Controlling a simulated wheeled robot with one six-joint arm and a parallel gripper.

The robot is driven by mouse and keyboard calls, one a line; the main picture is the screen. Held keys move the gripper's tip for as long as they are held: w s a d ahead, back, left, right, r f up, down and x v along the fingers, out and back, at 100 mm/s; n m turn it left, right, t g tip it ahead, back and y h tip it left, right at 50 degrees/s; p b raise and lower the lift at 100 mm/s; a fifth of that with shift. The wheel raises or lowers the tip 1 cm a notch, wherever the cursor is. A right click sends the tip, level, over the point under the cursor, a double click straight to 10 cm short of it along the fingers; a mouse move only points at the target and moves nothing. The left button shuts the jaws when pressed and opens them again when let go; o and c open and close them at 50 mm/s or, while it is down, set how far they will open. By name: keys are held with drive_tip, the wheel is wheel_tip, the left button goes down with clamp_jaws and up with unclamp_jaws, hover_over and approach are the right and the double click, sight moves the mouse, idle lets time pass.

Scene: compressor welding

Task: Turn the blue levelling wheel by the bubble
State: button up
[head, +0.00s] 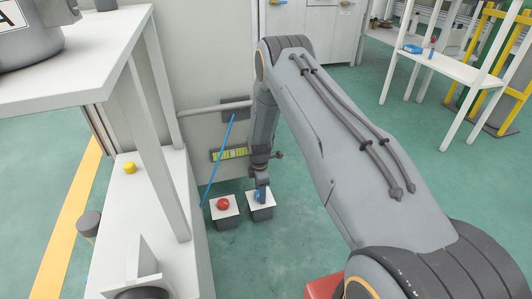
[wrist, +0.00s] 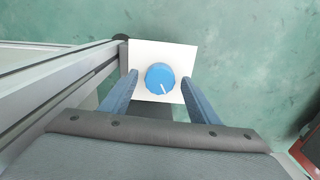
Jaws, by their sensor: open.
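The blue levelling wheel (wrist: 160,78) is a round knob with a white pointer line, on a white square plate (wrist: 146,55). In the wrist view the pointer aims down and slightly right. My gripper (wrist: 160,103) is open, with one blue-grey finger on each side of the wheel and visible gaps to it. In the head view my gripper (head: 261,193) is above the right white box and hides most of the wheel. The yellow-green bubble level (head: 230,154) is on the grey panel behind; its bubble is too small to read.
A thin blue rod (head: 218,160) slants across the panel. A white frame and bench (head: 165,215) stand at the left.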

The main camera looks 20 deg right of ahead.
drive_tip(key=m+b, duration=0.1)
drive_tip(key=m, duration=0.4)
drive_tip(key=m+b, duration=0.2)
drive_tip(key=m, duration=0.3)
drive_tip(key=shift+f+m, duration=0.1)
drive_tip(key=shift+m, duration=0.2)
drive_tip(key=m+b, duration=0.2)
drive_tip(key=m, duration=0.2)
drive_tip(key=m+b, duration=0.3)
drive_tip(key=m, duration=0.2)
drive_tip(key=shift+b, duration=0.3)
drive_tip(key=s+r+p, duration=0.3)
drive_tip(key=r+p, duration=0.2)
drive_tip(key=r, duration=0.5)
drive_tip(key=s+r+p, duration=0.3)
drive_tip(key=r+p, duration=0.1)
drive_tip(key=r, duration=0.6)
drive_tip(key=s+r+p, duration=0.4)
drive_tip(key=r+p, duration=0.1)
drive_tip(key=r, duration=0.6)
drive_tip(key=shift+a+p, duration=0.25)
drive_tip(key=shift+p, duration=0.1)
drive_tip(key=shift+s+f, duration=0.1)
